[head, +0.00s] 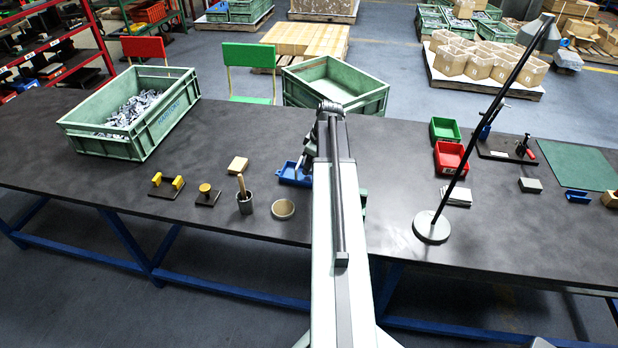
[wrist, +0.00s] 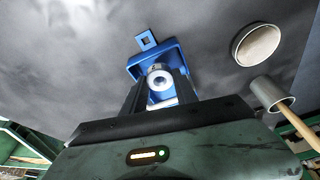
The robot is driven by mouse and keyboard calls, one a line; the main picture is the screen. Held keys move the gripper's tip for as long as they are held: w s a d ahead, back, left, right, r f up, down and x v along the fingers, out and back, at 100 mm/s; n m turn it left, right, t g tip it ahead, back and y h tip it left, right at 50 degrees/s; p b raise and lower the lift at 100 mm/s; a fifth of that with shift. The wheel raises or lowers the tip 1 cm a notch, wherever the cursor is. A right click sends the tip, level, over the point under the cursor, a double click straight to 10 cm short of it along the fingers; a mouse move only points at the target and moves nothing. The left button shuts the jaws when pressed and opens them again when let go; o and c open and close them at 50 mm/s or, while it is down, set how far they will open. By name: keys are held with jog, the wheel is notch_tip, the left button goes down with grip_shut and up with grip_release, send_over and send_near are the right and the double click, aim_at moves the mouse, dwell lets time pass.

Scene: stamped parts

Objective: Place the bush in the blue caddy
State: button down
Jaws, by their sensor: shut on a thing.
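The bush (wrist: 159,76), a small grey metal ring-shaped part with a hole, sits between the two fingers of my gripper (wrist: 160,90) in the wrist view. My gripper is shut on it. The blue caddy (wrist: 172,52), with a square tab at one end, lies behind the bush in that view, so the bush lines up with it. I cannot tell whether the bush touches the caddy floor. In the head view, the caddy (head: 289,175) lies on the dark bench just left of my arm, which covers part of it. The bush and the fingers are hidden there.
A round dish (head: 283,209) and a grey cup (head: 245,204) with a wooden-handled tool stand near the caddy. A lamp (head: 432,227) and red bin (head: 451,158) stand right of my arm. Bench between is clear.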

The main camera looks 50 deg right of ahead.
aim_at(310, 178)
notch_tip(310, 178, down, 4)
jog(key=b, duration=0.3)
jog(key=shift+r, duration=0.35)
jog(key=shift+f, duration=0.15)
jog(key=c, duration=1.2)
grip_release()
jog(key=shift+c, duration=0.2)
jog(key=p+v, duration=1.2)
